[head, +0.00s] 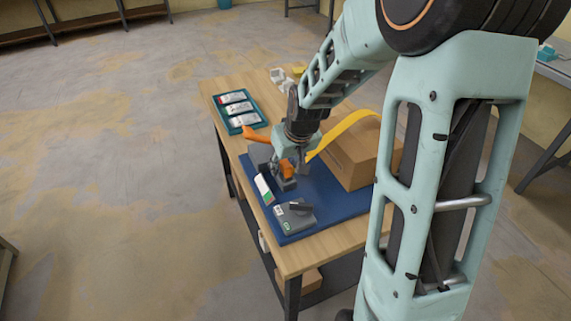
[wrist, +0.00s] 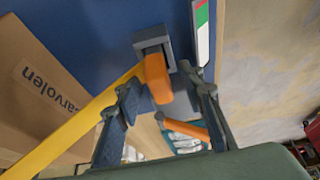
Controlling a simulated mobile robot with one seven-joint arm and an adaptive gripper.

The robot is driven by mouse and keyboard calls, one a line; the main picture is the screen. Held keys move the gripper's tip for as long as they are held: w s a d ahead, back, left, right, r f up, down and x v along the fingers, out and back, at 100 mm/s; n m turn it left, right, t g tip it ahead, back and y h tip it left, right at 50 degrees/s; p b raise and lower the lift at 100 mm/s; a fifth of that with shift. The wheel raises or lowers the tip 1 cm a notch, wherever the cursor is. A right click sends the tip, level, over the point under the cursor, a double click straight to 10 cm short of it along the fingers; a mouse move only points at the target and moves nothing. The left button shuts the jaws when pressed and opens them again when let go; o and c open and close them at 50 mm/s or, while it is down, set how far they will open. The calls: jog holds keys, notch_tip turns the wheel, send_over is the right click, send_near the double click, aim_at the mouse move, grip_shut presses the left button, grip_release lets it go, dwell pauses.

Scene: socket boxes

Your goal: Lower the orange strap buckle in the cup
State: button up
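The orange strap buckle (wrist: 157,78) is between my fingertips in the wrist view. Its far end overlaps the grey square cup (wrist: 151,36); I cannot tell how deep it sits. In the head view the buckle (head: 287,168) shows just above the cup (head: 285,184). My gripper (wrist: 157,84) has its fingers apart, with a visible gap on both sides of the buckle. My gripper (head: 296,168) points down over the mat in the head view. A yellow strap (wrist: 85,120) runs beside the left finger towards the buckle.
A cardboard box (head: 352,155) stands right of my gripper on the blue mat (head: 325,200). A grey device (head: 295,216) and a white-green piece (head: 263,188) lie in front. An orange handle-like piece (head: 254,137) and a teal tray (head: 237,110) are at the left.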

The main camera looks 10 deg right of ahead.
jog(key=v, duration=1.2)
jog(key=shift+d, duration=0.1)
